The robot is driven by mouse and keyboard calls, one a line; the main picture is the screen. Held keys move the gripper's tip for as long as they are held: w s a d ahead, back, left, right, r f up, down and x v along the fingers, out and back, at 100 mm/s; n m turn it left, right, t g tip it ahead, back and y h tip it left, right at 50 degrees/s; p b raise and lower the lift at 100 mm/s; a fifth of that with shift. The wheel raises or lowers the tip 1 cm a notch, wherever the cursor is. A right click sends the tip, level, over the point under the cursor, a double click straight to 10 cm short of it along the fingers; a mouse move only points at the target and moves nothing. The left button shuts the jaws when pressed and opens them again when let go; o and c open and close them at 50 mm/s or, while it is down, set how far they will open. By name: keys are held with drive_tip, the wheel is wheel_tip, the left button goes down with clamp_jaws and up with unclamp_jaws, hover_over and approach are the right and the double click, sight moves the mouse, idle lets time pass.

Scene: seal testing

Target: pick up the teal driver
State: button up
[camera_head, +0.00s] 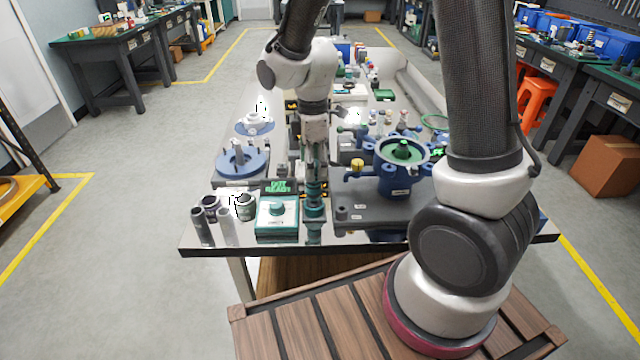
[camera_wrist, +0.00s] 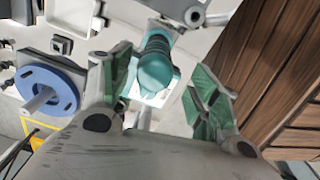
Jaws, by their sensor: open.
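The teal driver (camera_head: 314,192) stands upright near the front edge of the workbench, right of a teal-and-white box. My gripper (camera_head: 314,158) points down above it, and the head view does not show clearly how far apart they are. In the wrist view, the driver (camera_wrist: 156,66) appears between the two green-padded fingers of my gripper (camera_wrist: 162,88), which are spread wide. I see a gap on both sides of the driver, and its far end is partly hidden.
The teal-and-white box (camera_head: 277,217) stands close left of the driver. Several grey tubes (camera_head: 204,228) stand farther left. A blue round fixture (camera_head: 400,178) sits on a dark base to the right. A blue disc with a post (camera_head: 241,163) lies behind the tubes.

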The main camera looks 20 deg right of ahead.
sight(314, 185)
drive_tip(key=f, duration=0.8)
drive_tip(key=shift+w+d, duration=0.1)
drive_tip(key=shift+w, duration=0.2)
drive_tip(key=shift+r, duration=0.1)
drive_tip(key=c, duration=1.2)
